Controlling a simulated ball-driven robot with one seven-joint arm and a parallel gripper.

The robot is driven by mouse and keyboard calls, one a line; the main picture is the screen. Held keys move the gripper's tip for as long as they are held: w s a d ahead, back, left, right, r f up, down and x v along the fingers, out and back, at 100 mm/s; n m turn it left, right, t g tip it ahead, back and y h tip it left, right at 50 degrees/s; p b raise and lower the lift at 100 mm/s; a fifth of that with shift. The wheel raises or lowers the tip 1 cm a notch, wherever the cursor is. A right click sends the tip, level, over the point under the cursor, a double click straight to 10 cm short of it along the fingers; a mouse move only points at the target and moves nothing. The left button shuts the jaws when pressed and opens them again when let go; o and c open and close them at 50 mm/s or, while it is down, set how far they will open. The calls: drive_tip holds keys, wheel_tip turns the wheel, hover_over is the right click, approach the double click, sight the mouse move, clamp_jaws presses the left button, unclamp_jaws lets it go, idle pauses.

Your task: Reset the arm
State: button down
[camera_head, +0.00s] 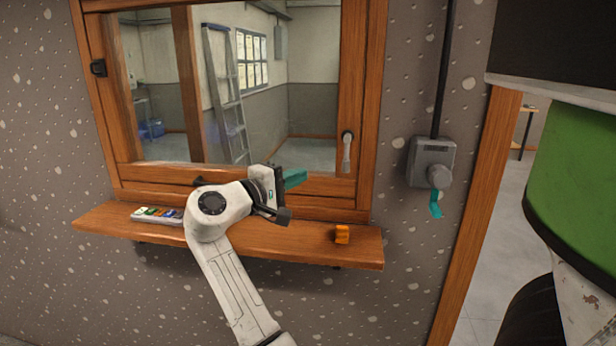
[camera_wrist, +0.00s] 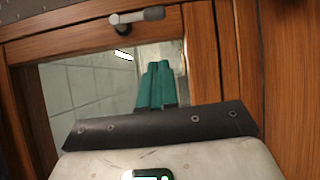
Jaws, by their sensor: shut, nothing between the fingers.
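My arm reaches up from the bottom of the head view, in front of a wooden window. My gripper (camera_head: 294,178) has teal fingers and points to the right, above the wooden sill shelf (camera_head: 300,245). In the wrist view my gripper (camera_wrist: 158,68) shows its two teal fingers side by side, shut and empty, against the window glass. A small panel of coloured faders (camera_head: 158,214) lies on the left end of the shelf, apart from my gripper, with its right end partly hidden by my arm.
A grey wall box (camera_head: 432,162) with a teal tag hangs right of the window. A green cylindrical object (camera_head: 580,170) stands far right.

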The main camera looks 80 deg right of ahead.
drive_tip(key=shift+b+v, duration=0.4)
drive_tip(key=shift+v, duration=1.95)
drive_tip(key=shift+s, duration=0.1)
drive_tip(key=a+f+t, duration=0.1)
drive_tip(key=f+t, duration=0.1)
drive_tip(key=f, duration=0.3)
drive_tip(key=a+f+n+t+y, duration=0.1)
drive_tip(key=f, duration=0.3)
drive_tip(key=w+a+f+n+t+y, duration=0.1)
drive_tip(key=f+t, duration=0.1)
drive_tip(key=f, duration=0.3)
drive_tip(key=shift+a+f+t, duration=0.3)
drive_tip(key=s+a+f+n+t+y, duration=0.15)
drive_tip(key=a+f+y, duration=0.25)
drive_tip(key=a+f, duration=0.55)
drive_tip(key=s+a+f+n+t+y, duration=0.1)
drive_tip(key=s+a+f+t+y, duration=0.4)
drive_tip(key=f, duration=0.7)
drive_tip(key=s+a+f+g+y, duration=0.1)
drive_tip(key=s+a+f+y, duration=0.1)
drive_tip(key=a, duration=0.4)
drive_tip(key=s+a+f+g+y, duration=0.1)
drive_tip(key=s+a+f+y, duration=0.1)
drive_tip(key=s+a+f, duration=0.2)
drive_tip(key=a, duration=0.2)
drive_tip(key=shift+s+a+y, duration=0.35)
drive_tip(key=shift+a+y, duration=0.05)
